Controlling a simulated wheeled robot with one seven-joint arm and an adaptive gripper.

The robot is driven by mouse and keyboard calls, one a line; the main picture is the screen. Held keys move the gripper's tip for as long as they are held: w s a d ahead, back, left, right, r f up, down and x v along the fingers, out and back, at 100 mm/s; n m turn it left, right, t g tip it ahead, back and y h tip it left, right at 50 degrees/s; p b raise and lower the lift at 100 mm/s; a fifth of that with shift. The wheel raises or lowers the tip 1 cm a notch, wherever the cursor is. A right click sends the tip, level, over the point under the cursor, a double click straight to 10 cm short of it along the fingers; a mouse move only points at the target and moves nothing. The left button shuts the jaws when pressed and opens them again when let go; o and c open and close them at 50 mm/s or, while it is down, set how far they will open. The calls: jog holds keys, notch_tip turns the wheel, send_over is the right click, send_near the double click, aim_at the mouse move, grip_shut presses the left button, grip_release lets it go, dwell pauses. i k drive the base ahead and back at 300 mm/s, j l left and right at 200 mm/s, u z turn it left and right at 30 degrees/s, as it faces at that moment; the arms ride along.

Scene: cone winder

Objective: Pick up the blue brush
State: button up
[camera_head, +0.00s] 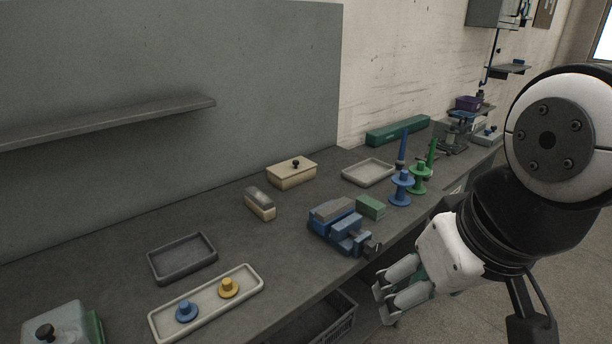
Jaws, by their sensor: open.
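I cannot tell any thing for sure as a blue brush. A slim upright blue piece (403,150) stands behind or on a blue spool (401,187) toward the right of the bench; I cannot tell whether it is a brush. A brush-like block (260,204) with a beige body and grey top lies mid-bench, but it is not blue. My gripper (384,304) is open, with nothing seen between its fingers. It hangs at the lower right, beside the bench's front edge, nearer to me than the blue vise and apart from the blue spool.
A blue vise (343,227) and green block (371,207) stand near the front edge. A green spool (419,180) is beside the blue one. Trays (183,258) and a lidded beige box (292,173) lie left of them. A wall shelf (110,122) juts out. A crate (325,325) is below.

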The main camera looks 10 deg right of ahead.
aim_at(330, 214)
jog(key=i+l+z, duration=0.1)
jog(key=i+l, duration=0.25)
jog(key=i+l+z, duration=0.1)
jog(key=i+l, duration=0.2)
jog(key=i, duration=0.3)
